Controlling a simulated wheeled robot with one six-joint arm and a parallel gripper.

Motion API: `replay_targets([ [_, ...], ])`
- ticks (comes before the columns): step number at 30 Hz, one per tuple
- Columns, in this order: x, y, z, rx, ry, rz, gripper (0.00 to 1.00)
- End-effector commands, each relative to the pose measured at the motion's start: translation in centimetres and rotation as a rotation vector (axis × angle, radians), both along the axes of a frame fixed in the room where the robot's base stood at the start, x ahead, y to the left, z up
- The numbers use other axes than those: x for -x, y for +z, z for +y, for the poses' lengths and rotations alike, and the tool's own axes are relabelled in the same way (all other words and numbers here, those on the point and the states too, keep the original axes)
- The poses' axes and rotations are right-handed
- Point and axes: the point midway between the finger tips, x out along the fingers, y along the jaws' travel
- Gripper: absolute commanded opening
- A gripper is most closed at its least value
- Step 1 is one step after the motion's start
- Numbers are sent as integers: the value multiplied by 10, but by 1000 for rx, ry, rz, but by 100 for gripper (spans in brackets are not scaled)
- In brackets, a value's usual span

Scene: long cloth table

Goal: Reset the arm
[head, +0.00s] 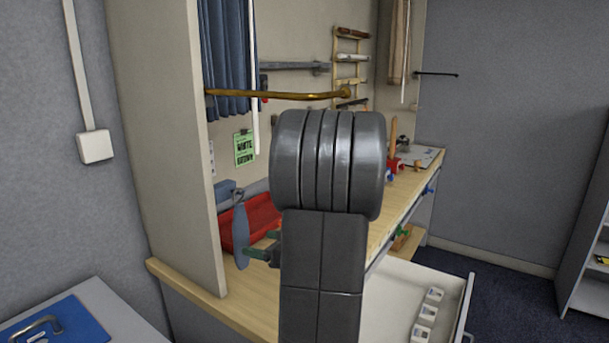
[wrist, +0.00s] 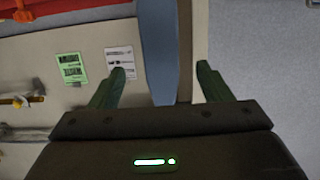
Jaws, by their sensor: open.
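My gripper (head: 260,245) is partly hidden behind my dark arm in the head view, with green fingers pointing left over the workbench. In the wrist view my gripper (wrist: 161,78) is open, its two green fingers wide apart. A long flat blue-grey piece (wrist: 158,45) shows between the fingers, with gaps on both sides. It also shows in the head view as a blue-grey upright shape (head: 240,237) by the fingertips. I cannot tell whether anything touches it.
A red tray (head: 232,225) lies on the wooden workbench (head: 160,272) beyond the gripper. A pale side panel (head: 165,130) stands to its left. A brass rail (head: 285,96) crosses above. An open drawer (head: 400,292) sticks out at lower right. Dark floor is clear farther right.

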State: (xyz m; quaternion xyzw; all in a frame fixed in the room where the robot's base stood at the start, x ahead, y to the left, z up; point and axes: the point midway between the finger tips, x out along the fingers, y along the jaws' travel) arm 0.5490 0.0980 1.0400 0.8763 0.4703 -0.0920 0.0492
Motion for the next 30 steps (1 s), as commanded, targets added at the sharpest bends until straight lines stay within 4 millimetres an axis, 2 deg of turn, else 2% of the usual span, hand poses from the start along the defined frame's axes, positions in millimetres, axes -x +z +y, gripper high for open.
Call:
replay_targets([
  [1, 5, 1, -10, 1, -5, -3, 72],
  [9, 32, 11, -50, 2, -4, -2, 72],
  [20, 62, 23, -94, 2, -4, -1, 72],
  [30, 33, 14, -48, -1, 4, 3, 72],
])
